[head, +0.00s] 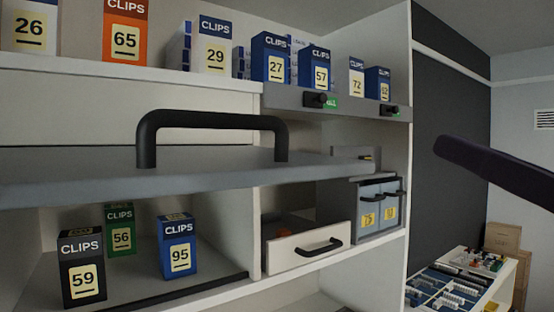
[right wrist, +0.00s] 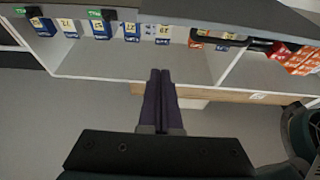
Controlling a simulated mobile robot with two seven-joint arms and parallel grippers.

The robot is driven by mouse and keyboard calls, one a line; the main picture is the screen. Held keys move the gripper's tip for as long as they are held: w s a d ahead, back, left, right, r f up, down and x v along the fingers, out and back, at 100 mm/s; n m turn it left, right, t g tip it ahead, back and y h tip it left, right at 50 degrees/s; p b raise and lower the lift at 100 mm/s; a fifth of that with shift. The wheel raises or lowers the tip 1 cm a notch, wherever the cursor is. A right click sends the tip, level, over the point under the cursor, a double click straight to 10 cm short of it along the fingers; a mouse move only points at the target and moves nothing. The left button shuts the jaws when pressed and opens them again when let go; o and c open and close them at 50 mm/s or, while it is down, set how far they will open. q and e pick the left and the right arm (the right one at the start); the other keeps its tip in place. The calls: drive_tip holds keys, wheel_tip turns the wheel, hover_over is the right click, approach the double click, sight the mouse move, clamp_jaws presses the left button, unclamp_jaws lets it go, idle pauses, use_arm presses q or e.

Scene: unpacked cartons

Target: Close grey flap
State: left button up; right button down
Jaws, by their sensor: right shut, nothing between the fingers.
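The grey flap (head: 90,172) stands open in the head view, jutting out roughly level from the shelf unit at the left. Its black bar handle (head: 212,119) stands up from its upper face. My right gripper (head: 447,149) comes in from the right edge as a dark purple finger, well to the right of the flap and not touching it. In the right wrist view the two purple fingers (right wrist: 160,76) are pressed together with nothing between them. My left gripper is not in view.
Several clip boxes (head: 215,45) stand on the top shelf. Blue, green and black boxes (head: 177,246) stand in the compartment below the flap. A white drawer (head: 307,246) is partly pulled out beside blue bins (head: 378,206). A low tray table (head: 455,287) stands at the right.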

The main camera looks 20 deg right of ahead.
drive_tip(key=b+x, duration=0.1)
drive_tip(key=x, duration=0.9)
wheel_tip(320, 180, down, 4)
drive_tip(key=shift+s+f+p, duration=0.1)
drive_tip(key=shift+p, duration=0.45)
